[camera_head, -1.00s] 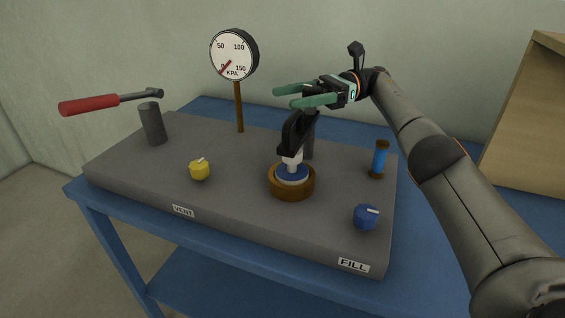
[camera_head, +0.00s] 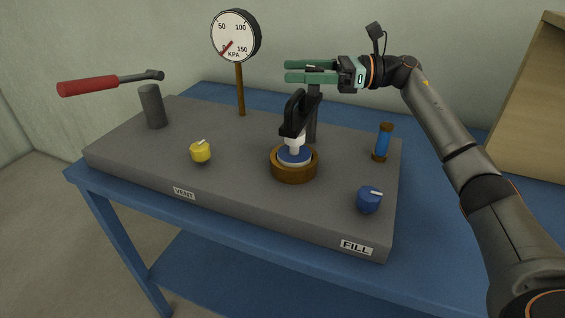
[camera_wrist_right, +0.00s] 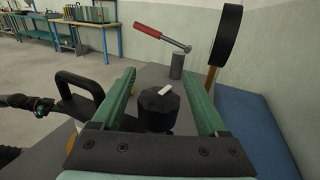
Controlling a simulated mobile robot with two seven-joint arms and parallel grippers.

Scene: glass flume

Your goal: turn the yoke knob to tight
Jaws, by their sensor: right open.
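The yoke knob (camera_wrist_right: 158,108) is dark and faceted, with a white pointer bar on top, in the right wrist view. It sits between the two green fingers of my right gripper (camera_wrist_right: 160,100), with a small gap showing on each side. In the head view my right gripper (camera_head: 286,71) is open and level above the post (camera_head: 312,125) of the black yoke (camera_head: 296,112); its fingers mostly hide the knob there. The yoke's arm reaches over a white and blue piece in a brown ring (camera_head: 294,172).
The grey block (camera_head: 235,205) on the blue table also carries a yellow VENT knob (camera_head: 201,151), a blue FILL knob (camera_head: 369,199), a blue cylinder (camera_head: 383,142), a pressure gauge (camera_head: 234,36) and a red-handled lever (camera_head: 88,87) near a grey post (camera_head: 152,106).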

